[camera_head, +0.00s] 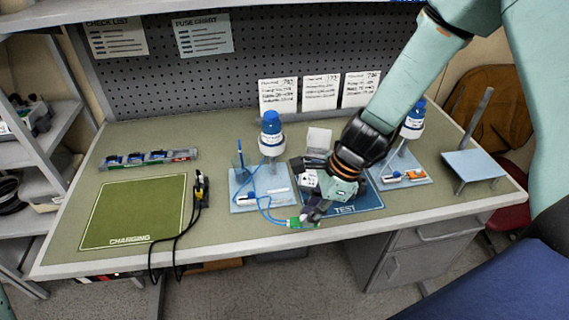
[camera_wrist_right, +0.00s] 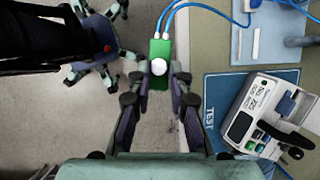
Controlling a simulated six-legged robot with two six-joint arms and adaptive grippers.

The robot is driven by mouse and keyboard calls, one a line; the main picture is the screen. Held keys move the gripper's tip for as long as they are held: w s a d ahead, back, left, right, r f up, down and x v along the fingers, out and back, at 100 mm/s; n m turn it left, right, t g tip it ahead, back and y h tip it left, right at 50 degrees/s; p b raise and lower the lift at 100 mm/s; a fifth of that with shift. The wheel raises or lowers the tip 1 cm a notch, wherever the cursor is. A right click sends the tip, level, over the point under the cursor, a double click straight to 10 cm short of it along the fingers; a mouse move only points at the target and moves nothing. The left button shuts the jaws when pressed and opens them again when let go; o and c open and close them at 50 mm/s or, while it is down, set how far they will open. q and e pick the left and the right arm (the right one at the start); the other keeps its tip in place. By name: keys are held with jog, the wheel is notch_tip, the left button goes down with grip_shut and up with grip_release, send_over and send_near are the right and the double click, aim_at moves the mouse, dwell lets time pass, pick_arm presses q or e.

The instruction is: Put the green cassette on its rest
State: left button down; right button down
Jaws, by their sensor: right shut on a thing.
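The green cassette (camera_head: 302,223) is at the front edge of the bench, in the jaws of my right gripper (camera_head: 314,214). The wrist view shows the cassette (camera_wrist_right: 160,49) between the fingers of the right gripper (camera_wrist_right: 160,78), with a round white knob on its face. Two blue tubes (camera_head: 265,207) run from its far end toward a pale blue base plate (camera_head: 240,206) with a blue-capped bottle (camera_head: 271,133) above it. I cannot tell for sure which part is the cassette's rest. My left gripper is not in view.
A white pump (camera_wrist_right: 245,120) stands on the blue TEST mat (camera_head: 345,208), partly hidden by my arm in the head view. A second bottle stand (camera_head: 413,120) is to its right. A green CHARGING mat (camera_head: 135,210) lies left, with black cables (camera_head: 185,225) beside it.

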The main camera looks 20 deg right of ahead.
aim_at(298, 225)
jog(key=a+n+g+b, duration=0.1)
jog(key=n, duration=0.1)
jog(key=a+n+b, duration=0.1)
jog(key=a+n, duration=0.1)
jog(key=shift+s+f+n+g, duration=0.1)
jog(key=shift+s+n+g, duration=0.05)
jog(key=shift+n+g, duration=0.25)
jog(key=s+a+f+n+g+h+b, duration=0.1)
jog(key=f+n+g+h+b, duration=0.1)
jog(key=f+n+b, duration=0.6)
jog(key=s+a+f+n+g+h+b, duration=0.2)
jog(key=f+n+b, duration=0.7)
jog(key=b, duration=0.6)
jog(key=shift+x, duration=0.8)
